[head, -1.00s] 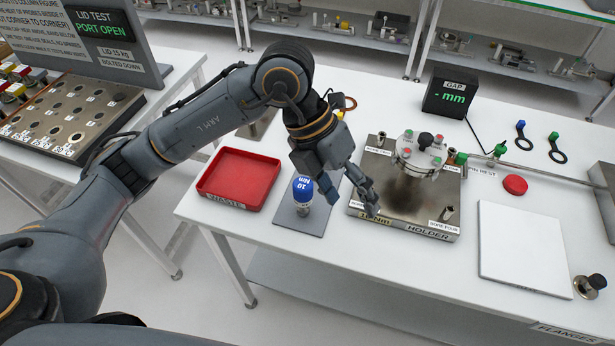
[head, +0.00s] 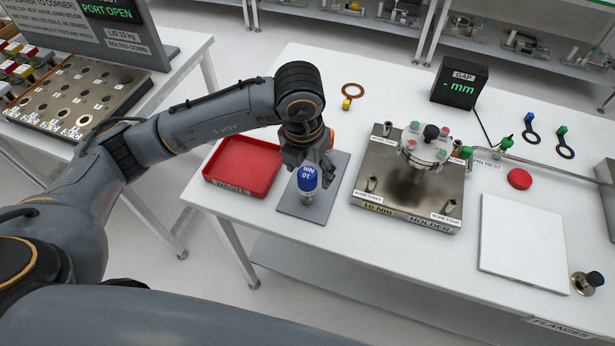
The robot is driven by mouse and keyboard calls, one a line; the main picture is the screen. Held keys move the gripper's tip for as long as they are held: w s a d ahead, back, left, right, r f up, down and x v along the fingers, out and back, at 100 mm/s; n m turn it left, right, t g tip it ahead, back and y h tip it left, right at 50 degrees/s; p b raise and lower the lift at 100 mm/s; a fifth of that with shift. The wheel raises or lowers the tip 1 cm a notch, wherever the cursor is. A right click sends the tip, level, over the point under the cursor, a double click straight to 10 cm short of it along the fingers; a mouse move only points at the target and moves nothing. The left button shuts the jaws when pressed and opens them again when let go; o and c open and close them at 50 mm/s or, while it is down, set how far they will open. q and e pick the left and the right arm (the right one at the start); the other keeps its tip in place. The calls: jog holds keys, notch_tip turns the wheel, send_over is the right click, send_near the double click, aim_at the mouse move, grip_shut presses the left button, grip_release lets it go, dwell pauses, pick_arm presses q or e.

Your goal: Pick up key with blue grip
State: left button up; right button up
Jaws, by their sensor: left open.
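The key with the blue grip (head: 307,180) stands upright on a grey mat (head: 328,205); its blue top is marked "10 Nm" and its lower part is pale. My left gripper (head: 310,164) is at the key's top, just behind it in the picture. The gripper is open, but its fingers are partly hidden, so I cannot tell if they touch the key or lie around it. My right gripper does not show.
A red waste tray (head: 243,190) lies left of the mat. A metal holder plate (head: 385,200) with a round lid (head: 424,150) stands to the right. A ring with a yellow tab (head: 346,104) lies behind. A white pad (head: 522,243) lies further right.

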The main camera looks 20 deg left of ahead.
aim_at(307, 174)
pick_arm(q)
jog(key=f, duration=0.1)
jog(key=f+p, duration=0.1)
jog(key=f, duration=0.1)
jog(key=shift+w+a+f+p, duration=0.15)
jog(key=shift+a+f+p, duration=0.1)
jog(key=shift+f+p, duration=0.1)
jog(key=shift+w+f, duration=0.1)
jog(key=shift+f, duration=0.3)
jog(key=shift+d, duration=0.1)
jog(key=shift+c, duration=0.2)
jog(key=c, duration=1.2)
jog(key=shift+c, duration=0.2)
jog(key=shift+r, duration=0.1)
